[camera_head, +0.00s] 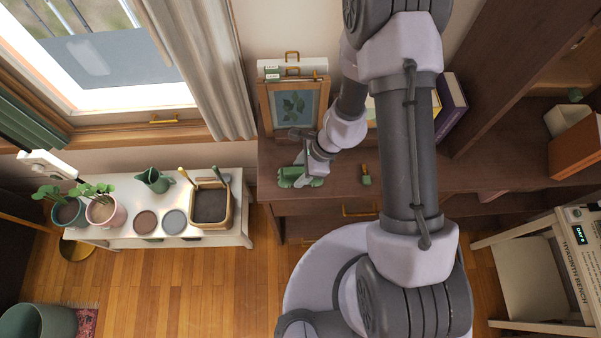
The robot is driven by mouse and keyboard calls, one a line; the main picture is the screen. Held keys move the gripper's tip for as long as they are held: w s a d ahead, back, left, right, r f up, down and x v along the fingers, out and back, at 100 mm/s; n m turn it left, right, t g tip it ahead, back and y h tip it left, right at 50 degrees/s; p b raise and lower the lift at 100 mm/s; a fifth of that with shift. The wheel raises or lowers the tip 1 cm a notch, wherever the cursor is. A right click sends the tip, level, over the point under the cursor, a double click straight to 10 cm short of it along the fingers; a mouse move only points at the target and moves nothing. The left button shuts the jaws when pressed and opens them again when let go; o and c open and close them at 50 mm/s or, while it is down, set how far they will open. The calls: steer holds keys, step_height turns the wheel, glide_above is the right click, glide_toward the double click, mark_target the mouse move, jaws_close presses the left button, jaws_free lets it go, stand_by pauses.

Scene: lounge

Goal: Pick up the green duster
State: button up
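A green thing that looks like the duster (290,177) lies on the brown wooden cabinet top, close to its left front edge. My gripper (302,174) is over it, pointing down, with its fingers at or around the green thing. My fingers and wrist hide part of it. I cannot tell whether the fingers are closed on it or whether it is off the surface.
A small green and gold item (366,176) stands to the right on the cabinet top (335,182). A framed leaf picture (294,104) stands behind my gripper. A purple book (452,103) is at the right. A white plant bench (125,190) is at the left.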

mark_target(299, 171)
steer(key=c, duration=0.6)
steer(key=shift+c, duration=0.4)
steer(key=shift+r, duration=0.1)
steer(key=shift+r, duration=0.35)
steer(key=v, duration=0.1)
steer(key=p+v, duration=0.1)
steer(key=shift+s+r, duration=0.25)
steer(key=shift+r, duration=0.2)
steer(key=s+d+r+p, duration=0.1)
steer(key=s+d+p, duration=0.1)
steer(key=s+d, duration=0.8)
steer(key=shift+s+r, duration=0.15)
steer(key=shift+s, duration=0.5)
